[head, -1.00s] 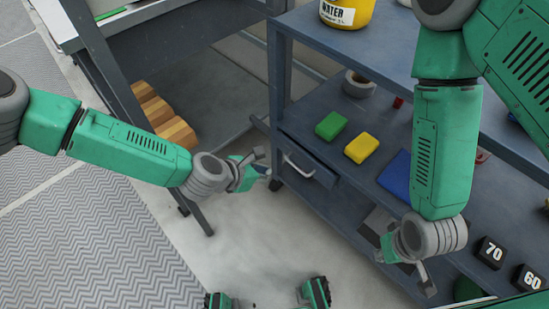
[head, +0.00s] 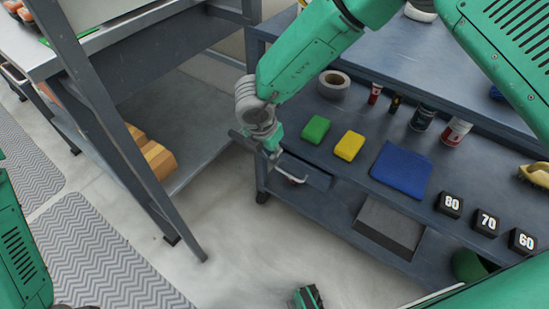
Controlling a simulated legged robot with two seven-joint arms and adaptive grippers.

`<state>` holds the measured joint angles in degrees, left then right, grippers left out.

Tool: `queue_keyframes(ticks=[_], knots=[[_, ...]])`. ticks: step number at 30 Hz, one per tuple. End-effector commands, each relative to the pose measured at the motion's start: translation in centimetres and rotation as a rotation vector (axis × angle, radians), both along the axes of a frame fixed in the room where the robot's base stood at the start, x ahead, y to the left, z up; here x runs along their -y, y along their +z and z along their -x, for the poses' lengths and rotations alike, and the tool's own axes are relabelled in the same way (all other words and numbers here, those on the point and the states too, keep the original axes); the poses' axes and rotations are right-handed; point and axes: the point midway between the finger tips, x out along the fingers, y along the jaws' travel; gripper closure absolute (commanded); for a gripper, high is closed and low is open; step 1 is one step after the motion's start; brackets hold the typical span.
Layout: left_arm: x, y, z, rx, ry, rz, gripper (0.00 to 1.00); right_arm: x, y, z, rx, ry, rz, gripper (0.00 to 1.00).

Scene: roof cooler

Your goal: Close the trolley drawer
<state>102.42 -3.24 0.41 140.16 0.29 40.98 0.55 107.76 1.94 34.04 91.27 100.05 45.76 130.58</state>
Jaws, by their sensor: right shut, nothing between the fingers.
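The grey trolley (head: 330,222) stands on the right. Its drawer (head: 316,178) is under the shelf's left end, with a pale bar handle (head: 291,178) on its front. The drawer seems to stand out a little from the trolley; its exact gap is hard to tell. My right gripper (head: 272,157) is shut and empty, just above and left of the handle, close to the drawer's left end. It hides part of the drawer's far corner, and I cannot tell whether it touches.
On the trolley shelf lie a green sponge (head: 316,129), a yellow sponge (head: 349,145), a blue cloth (head: 402,170), a tape roll (head: 334,84) and several black numbered blocks (head: 486,222). A workbench leg (head: 120,130) stands left.

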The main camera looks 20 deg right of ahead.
Motion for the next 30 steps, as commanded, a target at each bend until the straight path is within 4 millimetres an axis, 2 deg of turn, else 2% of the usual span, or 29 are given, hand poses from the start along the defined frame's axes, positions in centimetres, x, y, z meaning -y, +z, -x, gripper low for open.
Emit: queue_keyframes(ticks=[5, 17, 24, 30], knots=[[0.1, -0.7, 0.0, 0.000, -0.012, -0.008, 1.00, 0.5, -1.9, -0.3, -0.001, -0.023, -0.009, 1.00], [-0.1, -4.6, -0.1, -0.003, -0.008, -0.001, 1.00, 1.8, -10.0, -1.4, -0.001, -0.017, 0.000, 1.00], [0.0, -5.7, -0.1, -0.003, -0.008, -0.001, 1.00, 4.5, -9.8, -3.5, 0.001, -0.020, -0.005, 1.00], [0.0, -5.9, -0.1, -0.003, -0.008, 0.000, 1.00, 5.2, -9.6, -3.9, 0.001, -0.016, -0.005, 1.00]])
